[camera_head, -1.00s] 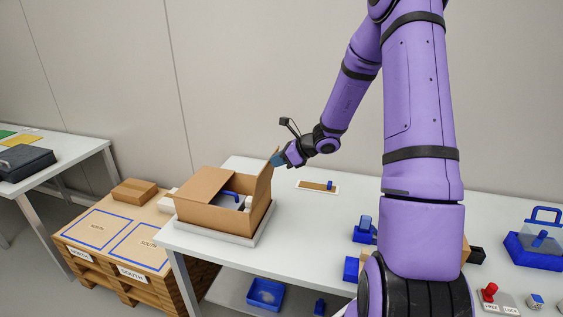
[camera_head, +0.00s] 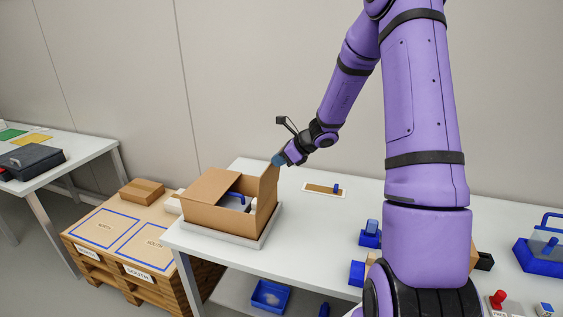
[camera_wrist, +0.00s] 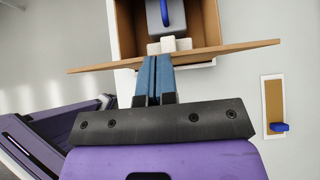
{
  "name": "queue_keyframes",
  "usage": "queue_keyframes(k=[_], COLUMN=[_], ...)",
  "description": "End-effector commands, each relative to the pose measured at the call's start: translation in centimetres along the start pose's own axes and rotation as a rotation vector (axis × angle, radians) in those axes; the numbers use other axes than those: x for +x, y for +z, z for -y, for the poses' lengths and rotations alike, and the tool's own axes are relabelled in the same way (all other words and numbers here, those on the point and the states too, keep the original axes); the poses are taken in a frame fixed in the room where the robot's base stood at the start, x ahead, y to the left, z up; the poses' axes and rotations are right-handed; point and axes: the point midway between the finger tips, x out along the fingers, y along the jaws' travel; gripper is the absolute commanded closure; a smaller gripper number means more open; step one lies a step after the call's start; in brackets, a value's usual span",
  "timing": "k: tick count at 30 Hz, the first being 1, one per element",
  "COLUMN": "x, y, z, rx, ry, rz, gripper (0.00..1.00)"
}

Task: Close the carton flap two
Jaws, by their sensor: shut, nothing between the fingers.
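The open carton (camera_head: 215,221) stands on a pale tray at the left end of the white table. One flap (camera_head: 214,187) lies across the far left part of its opening. The other flap (camera_head: 268,187) stands up at the right side, and shows edge-on in the wrist view (camera_wrist: 225,51). A grey item with a blue handle (camera_head: 238,201) is inside, partly hidden. My gripper (camera_head: 278,160) is shut and empty at the outer right side of the upright flap. In the wrist view its blue fingertips (camera_wrist: 154,62) are at the flap's edge; I cannot tell if they touch.
A small board with a blue piece (camera_head: 322,188) lies on the table right of the carton. Blue fixtures (camera_head: 370,234) stand further right. A pallet with a brown box (camera_head: 141,190) is to the left. The table (camera_head: 300,225) between carton and fixtures is clear.

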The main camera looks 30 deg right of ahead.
Motion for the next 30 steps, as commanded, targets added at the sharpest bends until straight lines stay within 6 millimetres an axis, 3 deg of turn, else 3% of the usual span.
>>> queue_keyframes(k=[15,30], x=[3.1,6.6], y=[3.4,5.4], z=[-0.1,-0.1], rx=[-0.009,-0.008], ry=[0.001,0.000], rz=[-0.274,-0.559], gripper=[1.00,1.00])
